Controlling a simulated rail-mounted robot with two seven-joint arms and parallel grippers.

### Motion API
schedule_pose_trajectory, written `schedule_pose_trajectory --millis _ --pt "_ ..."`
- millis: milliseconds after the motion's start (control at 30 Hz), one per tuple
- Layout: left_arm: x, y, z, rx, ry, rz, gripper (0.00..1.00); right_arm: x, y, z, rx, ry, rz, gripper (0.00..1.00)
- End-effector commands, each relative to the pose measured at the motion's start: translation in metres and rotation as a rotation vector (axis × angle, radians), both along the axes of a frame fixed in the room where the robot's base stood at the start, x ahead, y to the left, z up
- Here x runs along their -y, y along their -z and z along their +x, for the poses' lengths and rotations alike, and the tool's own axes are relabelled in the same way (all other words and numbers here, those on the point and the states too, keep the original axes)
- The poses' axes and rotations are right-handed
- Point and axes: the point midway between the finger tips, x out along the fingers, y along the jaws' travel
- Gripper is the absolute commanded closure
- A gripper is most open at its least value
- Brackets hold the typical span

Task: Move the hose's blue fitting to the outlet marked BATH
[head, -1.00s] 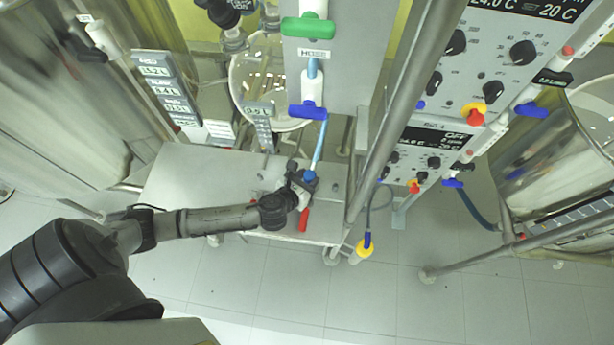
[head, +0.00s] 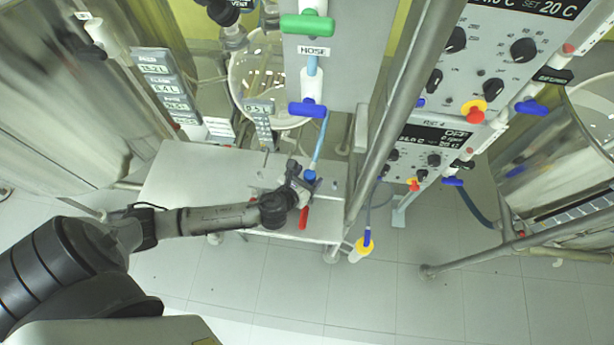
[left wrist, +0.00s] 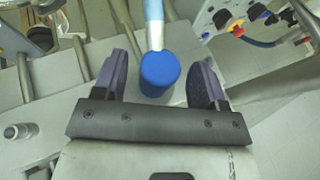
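The light-blue hose (head: 321,140) hangs from a blue-handled valve (head: 307,108) under the HOSE label. Its blue fitting (head: 309,175) is at the lower end, above the grey table. In the left wrist view the round blue fitting (left wrist: 160,74) lies between the two finger pads, with a gap on each side. My left gripper (head: 307,183) is open around the fitting; its fingers also show in the left wrist view (left wrist: 160,85). I cannot make out a BATH label. My right gripper is not in view.
The grey table (head: 190,185) stands below the hose, with a red handle (head: 304,217) at its front edge. A slanted metal post (head: 385,120) is right of the hose. Control panels (head: 440,140) and a glass vessel (head: 590,110) are farther right.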

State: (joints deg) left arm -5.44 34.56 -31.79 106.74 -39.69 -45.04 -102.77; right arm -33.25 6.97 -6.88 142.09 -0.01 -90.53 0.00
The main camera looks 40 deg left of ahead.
Motion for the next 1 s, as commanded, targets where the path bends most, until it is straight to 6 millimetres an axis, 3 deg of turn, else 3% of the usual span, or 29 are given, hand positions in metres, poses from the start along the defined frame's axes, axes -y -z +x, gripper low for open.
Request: schedule_pose_trajectory --millis 367,1000 --pt "0.001 -0.002 -0.007 -0.003 0.001 -0.001 0.31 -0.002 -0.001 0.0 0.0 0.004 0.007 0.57" --pt "0.016 -0.044 -0.108 -0.004 0.0 -0.001 0.31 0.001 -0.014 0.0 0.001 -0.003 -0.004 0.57"
